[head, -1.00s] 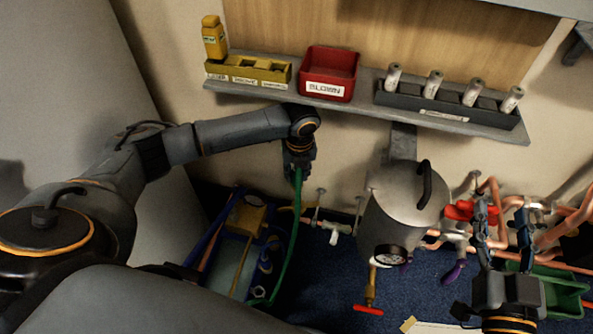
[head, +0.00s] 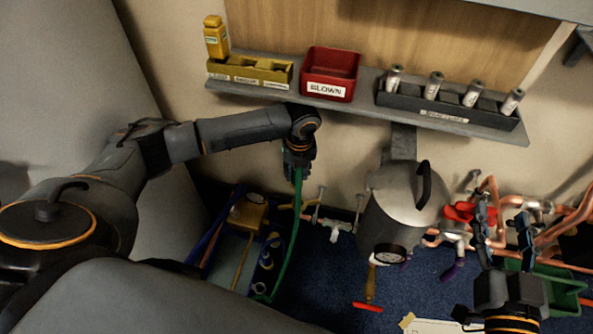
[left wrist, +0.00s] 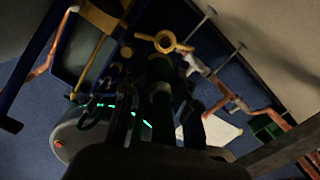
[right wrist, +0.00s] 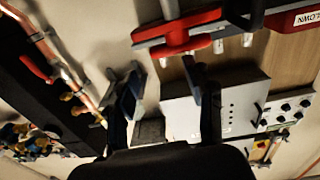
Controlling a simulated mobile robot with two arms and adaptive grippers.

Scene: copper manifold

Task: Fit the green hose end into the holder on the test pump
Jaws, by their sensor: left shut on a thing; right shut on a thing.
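The green hose (head: 293,240) hangs from my left gripper (head: 299,172) and curves down beside the test pump. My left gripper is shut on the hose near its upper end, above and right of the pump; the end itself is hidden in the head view. The test pump (head: 236,247) is a low tray with a yellow block.
A grey tank (head: 400,205) with a gauge stands between my arms. Above is a shelf (head: 365,88) with a yellow rack, a red bin (head: 330,75) and a vial rack. A green crate (head: 562,292) sits below the pipes. Blue floor shows between pump and tank.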

